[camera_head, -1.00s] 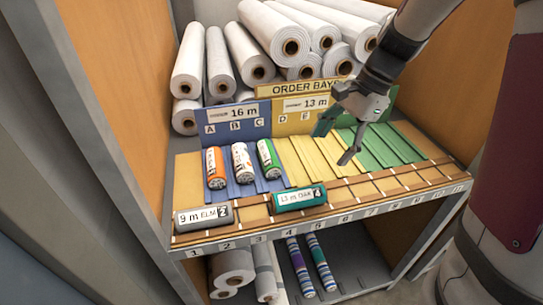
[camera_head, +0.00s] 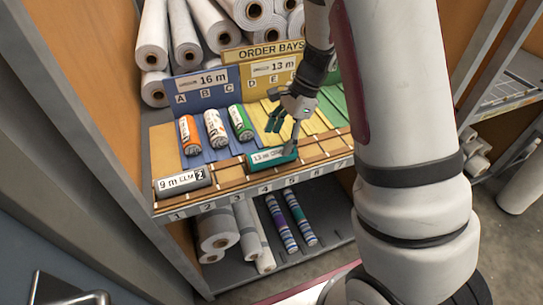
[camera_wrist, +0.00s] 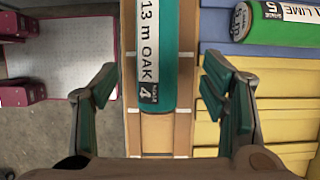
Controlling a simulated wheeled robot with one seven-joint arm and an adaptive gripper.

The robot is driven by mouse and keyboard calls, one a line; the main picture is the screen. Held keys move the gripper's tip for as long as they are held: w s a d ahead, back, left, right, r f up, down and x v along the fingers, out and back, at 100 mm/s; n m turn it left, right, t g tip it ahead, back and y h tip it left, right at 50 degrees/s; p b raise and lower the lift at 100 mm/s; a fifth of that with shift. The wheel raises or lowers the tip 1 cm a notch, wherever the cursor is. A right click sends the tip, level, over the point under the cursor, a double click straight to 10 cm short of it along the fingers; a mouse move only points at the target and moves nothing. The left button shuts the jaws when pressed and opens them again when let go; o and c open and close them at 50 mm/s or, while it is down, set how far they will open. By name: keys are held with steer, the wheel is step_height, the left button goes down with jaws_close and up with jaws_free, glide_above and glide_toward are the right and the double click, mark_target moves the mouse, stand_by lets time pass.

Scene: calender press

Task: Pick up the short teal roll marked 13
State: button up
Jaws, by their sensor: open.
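The short teal roll (camera_head: 263,158), with a white 13 m label, lies on the wooden front ledge above the numbered strip. In the wrist view the teal roll (camera_wrist: 184,62) runs up the middle, its label reading 13 m OAK and 4; its upper end is out of frame. My gripper (camera_head: 285,132) is open and empty, by the roll's right part. In the wrist view my gripper (camera_wrist: 158,82) has one finger on each side of the roll, with gaps between. I cannot tell its height above the roll.
A grey roll (camera_head: 184,183) marked 9 m lies left on the same ledge. Orange (camera_head: 190,135), white (camera_head: 215,128) and green (camera_head: 240,123) rolls stand in the blue bays behind. Yellow bays beside them look empty. Striped rolls (camera_head: 281,223) lie on the lower shelf.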

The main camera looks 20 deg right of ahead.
mark_target(274, 150)
steer(key=p+x, duration=0.1)
steer(key=x, duration=0.4)
steer(key=shift+s+a, duration=0.15)
steer(key=shift+a, duration=0.05)
steer(key=c, duration=1.3)
